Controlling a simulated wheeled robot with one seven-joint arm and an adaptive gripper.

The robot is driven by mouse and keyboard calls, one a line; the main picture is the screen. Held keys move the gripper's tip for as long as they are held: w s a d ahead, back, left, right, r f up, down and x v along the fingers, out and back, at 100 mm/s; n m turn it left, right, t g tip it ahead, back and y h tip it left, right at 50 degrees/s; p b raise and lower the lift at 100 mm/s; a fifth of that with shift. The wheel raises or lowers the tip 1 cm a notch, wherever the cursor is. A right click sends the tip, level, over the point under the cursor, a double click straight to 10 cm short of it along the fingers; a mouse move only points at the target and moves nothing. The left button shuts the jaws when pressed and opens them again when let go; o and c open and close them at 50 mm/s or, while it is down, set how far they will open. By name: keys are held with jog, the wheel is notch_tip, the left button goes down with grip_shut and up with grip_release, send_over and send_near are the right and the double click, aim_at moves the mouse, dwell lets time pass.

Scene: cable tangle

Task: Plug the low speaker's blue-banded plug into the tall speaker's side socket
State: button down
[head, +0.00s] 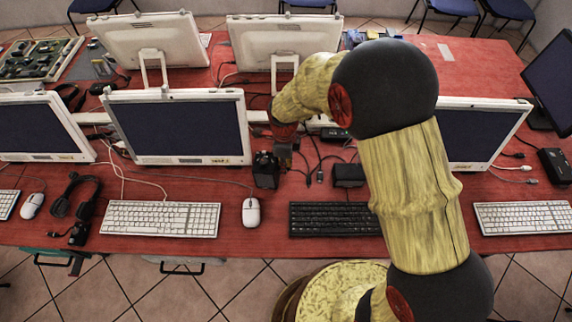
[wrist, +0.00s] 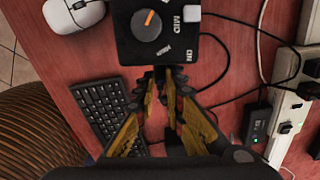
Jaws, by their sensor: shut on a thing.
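The tall speaker (head: 266,172) is a black upright box behind the white mouse. In the wrist view its top (wrist: 150,50) shows an orange-marked knob and a pale switch. The low speaker (head: 348,175) is a dark block to its right, mostly hidden behind my fingers in the wrist view. My gripper (wrist: 164,78) is close against the tall speaker's right side, as the head view has it. It is shut on a small dark thing, apparently the plug. Its blue band and the side socket are hidden, so I cannot tell whether the plug is in the socket.
A black keyboard (head: 335,219) and white mouse (head: 251,212) lie in front. Loose black cables (head: 318,165) lie between and behind the speakers. A white power strip (wrist: 290,112) and a black adapter (wrist: 256,122) are behind. Monitors (head: 178,128) stand left and right.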

jog(key=shift+a, duration=0.15)
jog(key=c, duration=1.8)
grip_release()
